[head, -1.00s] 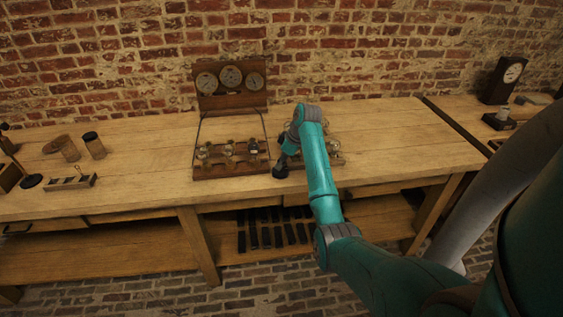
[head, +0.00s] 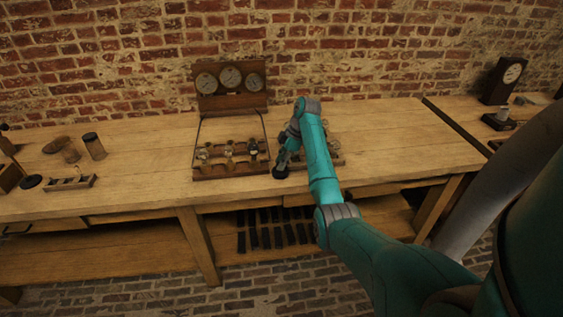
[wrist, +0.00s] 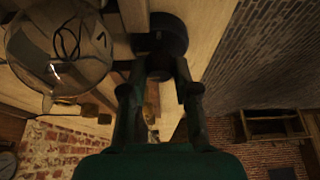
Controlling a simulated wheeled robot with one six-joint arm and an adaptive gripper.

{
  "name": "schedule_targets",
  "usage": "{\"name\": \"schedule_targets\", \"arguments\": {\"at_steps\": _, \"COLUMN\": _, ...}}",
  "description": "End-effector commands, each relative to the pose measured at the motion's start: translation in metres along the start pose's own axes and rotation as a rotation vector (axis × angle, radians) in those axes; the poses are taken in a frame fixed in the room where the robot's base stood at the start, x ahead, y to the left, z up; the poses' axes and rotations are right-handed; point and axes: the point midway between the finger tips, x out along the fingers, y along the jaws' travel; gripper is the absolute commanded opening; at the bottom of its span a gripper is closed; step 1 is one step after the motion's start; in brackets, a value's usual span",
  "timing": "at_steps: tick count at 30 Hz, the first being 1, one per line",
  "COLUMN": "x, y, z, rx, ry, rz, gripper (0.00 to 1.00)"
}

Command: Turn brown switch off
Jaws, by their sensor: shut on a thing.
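My gripper (head: 283,163) is at the bench front, just right of the wooden board (head: 230,172) with several small brass and glass fittings. In the wrist view its two dark fingers (wrist: 160,85) are closed on a black round piece (wrist: 160,32), probably a knob or handle. The same dark piece shows low at the fingertips in the head view (head: 279,172). I cannot pick out a brown switch for certain; parts behind the fingers are hidden. A clear glass bulb (wrist: 60,45) is close on the left in the wrist view.
A wooden panel with three dials (head: 229,78) stands behind the board. A second board (head: 336,157) is partly hidden by my arm. Cylinders (head: 94,146) and a small tray (head: 71,183) are on the left. A clock (head: 503,80) stands far right. Bare bench lies between.

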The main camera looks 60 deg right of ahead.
Motion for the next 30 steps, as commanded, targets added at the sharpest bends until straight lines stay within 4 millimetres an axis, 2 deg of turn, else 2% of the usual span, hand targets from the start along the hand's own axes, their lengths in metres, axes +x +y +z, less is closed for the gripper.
{"name": "schedule_targets", "arguments": {"at_steps": 9, "x": 0.0, "y": 0.0001, "z": -0.0002, "rx": -0.002, "ry": 0.0, "rz": 0.0, "gripper": 0.0}}
{"name": "schedule_targets", "arguments": {"at_steps": 10, "x": 0.0, "y": 0.0001, "z": -0.0002, "rx": -0.002, "ry": 0.0, "rz": 0.0, "gripper": 0.35}}
{"name": "schedule_targets", "arguments": {"at_steps": 12, "x": 0.0, "y": 0.0001, "z": -0.0002, "rx": -0.002, "ry": 0.0, "rz": 0.0, "gripper": 0.52}}
{"name": "schedule_targets", "arguments": {"at_steps": 13, "x": 0.0, "y": 0.0001, "z": -0.0001, "rx": -0.002, "ry": 0.0, "rz": 0.0, "gripper": 0.55}}
{"name": "schedule_targets", "arguments": {"at_steps": 23, "x": 0.0001, "y": -0.0001, "z": 0.0, "rx": 0.005, "ry": 0.0, "rz": 0.003, "gripper": 0.55}}
{"name": "schedule_targets", "arguments": {"at_steps": 30, "x": 0.0006, "y": -0.0014, "z": 0.0003, "rx": 0.122, "ry": -0.001, "rz": 0.051, "gripper": 0.55}}
